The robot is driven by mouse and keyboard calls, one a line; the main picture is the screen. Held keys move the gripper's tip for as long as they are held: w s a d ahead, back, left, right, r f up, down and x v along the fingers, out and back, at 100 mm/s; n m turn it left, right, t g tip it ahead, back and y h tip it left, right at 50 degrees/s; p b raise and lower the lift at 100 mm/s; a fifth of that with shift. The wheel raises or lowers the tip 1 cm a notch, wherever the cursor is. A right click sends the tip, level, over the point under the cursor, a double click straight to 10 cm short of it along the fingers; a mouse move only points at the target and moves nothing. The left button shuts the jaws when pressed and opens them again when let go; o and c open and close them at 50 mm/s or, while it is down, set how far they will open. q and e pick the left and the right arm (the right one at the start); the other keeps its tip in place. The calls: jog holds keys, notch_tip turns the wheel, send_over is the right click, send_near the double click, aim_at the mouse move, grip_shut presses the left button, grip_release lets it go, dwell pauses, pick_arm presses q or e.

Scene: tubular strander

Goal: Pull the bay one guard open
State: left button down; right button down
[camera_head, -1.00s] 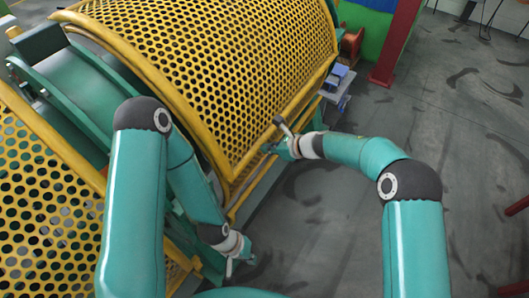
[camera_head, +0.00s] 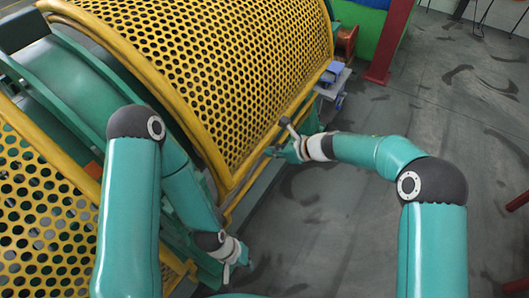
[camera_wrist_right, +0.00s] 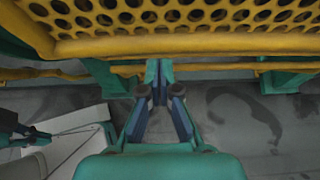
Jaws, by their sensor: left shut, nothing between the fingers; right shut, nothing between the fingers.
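A large yellow perforated guard (camera_head: 220,70) curves over the machine in the head view. A second yellow perforated guard (camera_head: 40,190) is at the lower left; I cannot tell which is bay one. My right gripper (camera_head: 271,151) is beside the lower edge of the large guard, shut and empty. In the right wrist view its fingers (camera_wrist_right: 160,88) point toward a yellow rail (camera_wrist_right: 215,68) below the guard's thick yellow frame (camera_wrist_right: 190,44). I cannot tell whether they touch the rail. My left gripper (camera_head: 227,272) is low beside the machine, shut and empty, its fingertips hard to see.
Green machine framework (camera_head: 80,90) lies between the two guards. A blue box (camera_head: 333,70) and a red post (camera_head: 392,45) stand beyond the right gripper.

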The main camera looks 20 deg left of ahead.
jog(key=s+d+r+m, duration=0.1)
jog(key=d+r, duration=0.2)
jog(key=d, duration=0.7)
jog(key=s+d+f+m+t+h, duration=0.1)
jog(key=s+d+f+m, duration=0.4)
jog(key=m, duration=0.7)
jog(key=s+d+f+m+t+h, duration=0.1)
jog(key=s+d+f+m, duration=0.3)
jog(key=s+f+m, duration=0.65)
jog(key=s+d+f+m+g+h, duration=0.1)
jog(key=s+m, duration=0.5)
jog(key=m, duration=0.7)
jog(key=s+d+f+m+g+h, duration=0.2)
jog(key=s+d+m, duration=0.3)
jog(key=m, duration=0.9)
jog(key=shift+s+g+h, duration=0.4)
jog(key=shift+s+g, duration=0.1)
jog(key=shift+s, duration=0.65)
jog(key=c, duration=1.8)
grip_release()
jog(key=shift+d+m, duration=0.15)
jog(key=shift+m, duration=0.6)
jog(key=shift+o, duration=1.3)
jog(key=shift+m, duration=0.4)
jog(key=o, duration=0.4)
jog(key=shift+o, duration=0.2)
jog(key=shift+d, duration=0.1)
